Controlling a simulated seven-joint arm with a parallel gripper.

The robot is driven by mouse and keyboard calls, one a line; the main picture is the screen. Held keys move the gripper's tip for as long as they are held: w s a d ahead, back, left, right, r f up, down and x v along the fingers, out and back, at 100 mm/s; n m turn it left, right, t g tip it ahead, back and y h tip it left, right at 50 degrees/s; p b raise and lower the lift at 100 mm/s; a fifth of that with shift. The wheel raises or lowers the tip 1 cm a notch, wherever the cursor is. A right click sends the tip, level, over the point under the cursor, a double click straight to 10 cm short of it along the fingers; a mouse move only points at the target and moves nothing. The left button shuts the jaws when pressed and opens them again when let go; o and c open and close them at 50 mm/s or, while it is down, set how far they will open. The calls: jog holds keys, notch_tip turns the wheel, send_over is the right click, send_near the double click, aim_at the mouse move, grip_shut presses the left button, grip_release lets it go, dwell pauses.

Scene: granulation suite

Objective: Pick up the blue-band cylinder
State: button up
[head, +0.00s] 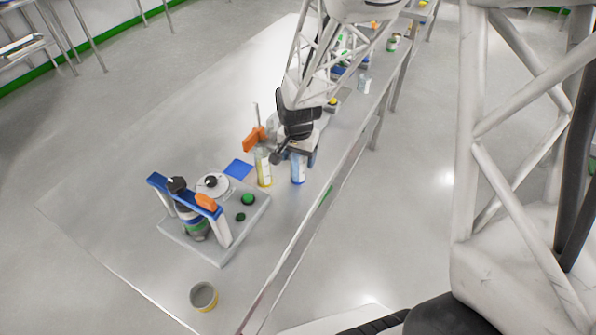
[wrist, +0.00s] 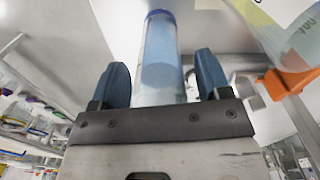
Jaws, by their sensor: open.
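The blue-band cylinder (head: 298,168) stands upright on the steel table in the head view, right under my gripper (head: 303,150). In the wrist view the clear cylinder (wrist: 160,55) with a blue rim lies between my two blue fingers, and my gripper (wrist: 160,88) is open around it. Gaps show between the cylinder and both fingers. The cylinder's upper part is hidden by my gripper in the head view.
A device with a blue handle (head: 185,195) and a grey cup (head: 204,296) are nearer the front. The table's left side is clear.

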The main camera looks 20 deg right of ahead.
grip_shut()
jog(key=shift+r, duration=0.15)
dwell(0.4)
jog(key=s+r, duration=0.2)
jog(key=s, duration=0.6)
jog(key=s+r, duration=0.2)
jog(key=s, duration=0.6)
jog(key=shift+r, duration=0.4)
jog(key=shift+d, duration=0.1)
dwell(0.4)
